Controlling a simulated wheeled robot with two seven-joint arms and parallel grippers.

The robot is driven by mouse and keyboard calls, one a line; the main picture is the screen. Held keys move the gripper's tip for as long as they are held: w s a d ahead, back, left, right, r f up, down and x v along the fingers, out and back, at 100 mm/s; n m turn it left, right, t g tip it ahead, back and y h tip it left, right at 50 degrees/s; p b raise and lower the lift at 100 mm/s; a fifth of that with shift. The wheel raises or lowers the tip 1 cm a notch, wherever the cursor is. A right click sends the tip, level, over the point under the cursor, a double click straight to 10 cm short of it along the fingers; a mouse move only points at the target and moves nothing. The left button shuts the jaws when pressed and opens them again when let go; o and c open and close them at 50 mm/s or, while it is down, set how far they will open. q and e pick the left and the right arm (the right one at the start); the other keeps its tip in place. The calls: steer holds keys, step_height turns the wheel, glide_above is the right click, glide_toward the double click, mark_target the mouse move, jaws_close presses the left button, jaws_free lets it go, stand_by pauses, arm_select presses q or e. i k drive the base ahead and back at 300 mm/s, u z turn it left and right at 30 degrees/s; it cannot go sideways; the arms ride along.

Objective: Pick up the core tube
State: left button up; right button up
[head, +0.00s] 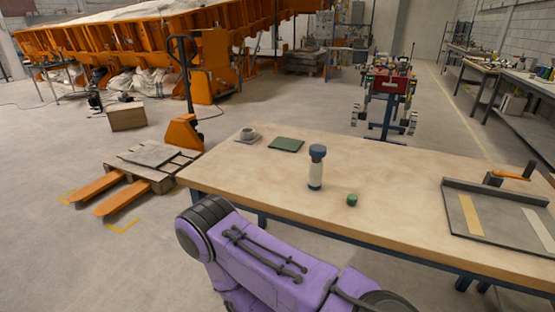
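The core tube (316,169) stands upright on the wooden table, a little right of the picture's middle. It has a wide blue top, a pale body and a dark blue band near its foot. A small green cap-like piece (352,200) sits on the table just right of and nearer than the tube. Neither of my grippers is in view. A purple arm link of mine crosses the bottom of the picture, in front of the table's near edge and apart from the tube.
A green book or pad (286,144) and a cup (247,133) lie at the back left. A grey board (485,228) with strips and an orange-handled tool fills the right end. A pallet truck (185,131) stands left on the floor.

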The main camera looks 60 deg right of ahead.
mark_target(316, 169)
steer(key=i, duration=1.9)
steer(key=z, duration=3.35)
